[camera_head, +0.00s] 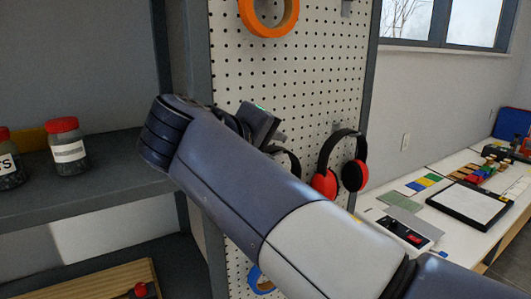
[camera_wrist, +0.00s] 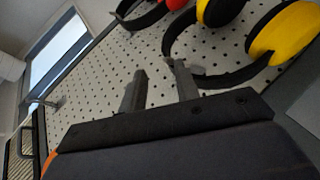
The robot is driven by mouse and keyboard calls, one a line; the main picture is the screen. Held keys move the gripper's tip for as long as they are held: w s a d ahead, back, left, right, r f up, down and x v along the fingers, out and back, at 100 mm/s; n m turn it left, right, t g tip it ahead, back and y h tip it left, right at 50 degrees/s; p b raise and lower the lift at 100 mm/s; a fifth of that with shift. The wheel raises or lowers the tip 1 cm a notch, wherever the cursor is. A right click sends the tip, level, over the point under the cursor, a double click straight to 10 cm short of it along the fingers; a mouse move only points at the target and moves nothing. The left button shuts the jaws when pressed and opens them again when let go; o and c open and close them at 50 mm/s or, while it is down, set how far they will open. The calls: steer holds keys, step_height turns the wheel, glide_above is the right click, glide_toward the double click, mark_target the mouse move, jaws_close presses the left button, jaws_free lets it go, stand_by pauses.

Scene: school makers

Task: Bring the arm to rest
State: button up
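My arm reaches up and left across the middle of the head view, in front of a white pegboard (camera_head: 310,85). Part of my gripper end shows behind the arm in the head view; its fingertips cannot be made out there. In the wrist view, the two dark fingers of my gripper (camera_wrist: 158,82) stand apart with nothing between them, pointing toward the pegboard (camera_wrist: 95,85). I cannot tell how far they are from it.
Red-and-black headphones (camera_head: 340,170) hang on the pegboard. Yellow earmuffs (camera_wrist: 285,35) hang near my fingers. A shelf (camera_head: 95,180) with red-lidded jars (camera_head: 68,148) is left. A white worktable (camera_head: 455,165) with several items is right. An orange tape roll (camera_head: 245,18) hangs above.

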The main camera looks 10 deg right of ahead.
steer(key=s, duration=0.1)
steer(key=s+a+r, duration=0.1)
steer(key=s, duration=0.2)
steer(key=shift+a+r+b, duration=0.2)
steer(key=shift+r+b, duration=0.1)
steer(key=shift+r, duration=0.1)
steer(key=x, duration=0.3)
steer(key=p+x, duration=0.1)
steer(key=shift+w+a+f, duration=0.2)
steer(key=shift+w, duration=0.2)
steer(key=shift+f, duration=0.1)
